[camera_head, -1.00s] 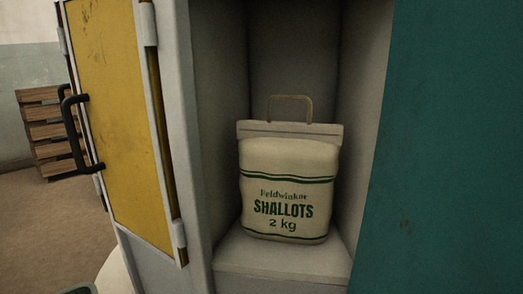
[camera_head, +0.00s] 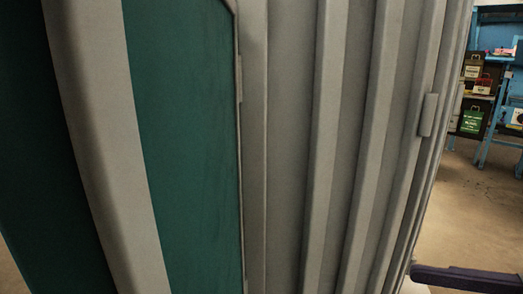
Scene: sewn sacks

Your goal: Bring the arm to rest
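Neither of my grippers is in view. The shallots sack does not show in this frame. A tall locker with a teal panel (camera_head: 185,150) and a ribbed grey surface (camera_head: 340,150) fills most of the view, close up. A dark bluish bar (camera_head: 465,278) enters at the bottom right corner; I cannot tell what it belongs to.
Bare brown floor (camera_head: 465,220) lies between the rack and the locker.

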